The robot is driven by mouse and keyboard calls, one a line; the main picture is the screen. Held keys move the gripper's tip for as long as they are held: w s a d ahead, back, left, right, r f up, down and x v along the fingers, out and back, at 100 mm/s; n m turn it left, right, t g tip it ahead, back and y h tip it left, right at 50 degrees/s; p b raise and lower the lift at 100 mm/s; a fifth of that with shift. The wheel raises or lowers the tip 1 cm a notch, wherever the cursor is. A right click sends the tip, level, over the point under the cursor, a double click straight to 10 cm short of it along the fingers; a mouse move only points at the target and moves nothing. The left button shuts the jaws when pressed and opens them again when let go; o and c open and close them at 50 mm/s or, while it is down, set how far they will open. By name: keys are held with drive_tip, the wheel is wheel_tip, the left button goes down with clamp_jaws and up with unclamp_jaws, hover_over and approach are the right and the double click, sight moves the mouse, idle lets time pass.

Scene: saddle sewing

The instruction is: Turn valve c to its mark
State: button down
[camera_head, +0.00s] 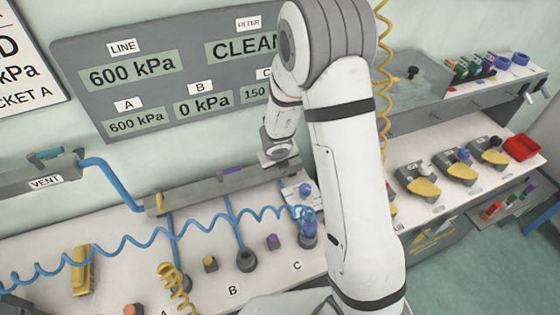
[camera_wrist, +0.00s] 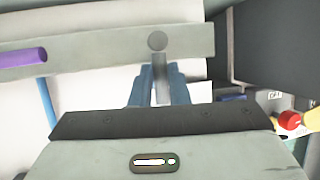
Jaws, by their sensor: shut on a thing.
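In the wrist view, the fingers of my gripper (camera_wrist: 159,82) are closed around a short grey lever with a round head, which I take to be valve c's handle (camera_wrist: 157,42). The lever stands at the pale grey manifold bar (camera_wrist: 95,50), near its right end. In the head view the manifold bar (camera_head: 200,190) runs along the back of the bench, and my wrist is over its right end. My arm hides valve c there. I cannot make out its mark in either view. The wall panel reads 150 under C, with the rest of that reading covered by my arm.
A purple valve handle (camera_head: 232,170) and a yellow one (camera_head: 160,203) sit left on the manifold. A coiled blue hose (camera_head: 130,248) crosses the bench below. The display panel (camera_head: 75,45) stands behind.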

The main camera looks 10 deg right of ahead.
drive_tip(key=shift+s+f, duration=0.15)
drive_tip(key=c, duration=1.4)
unclamp_jaws()
drive_tip(key=shift+r, duration=0.55)
drive_tip(key=shift+v, duration=3.4)
drive_tip(key=shift+s, duration=0.1)
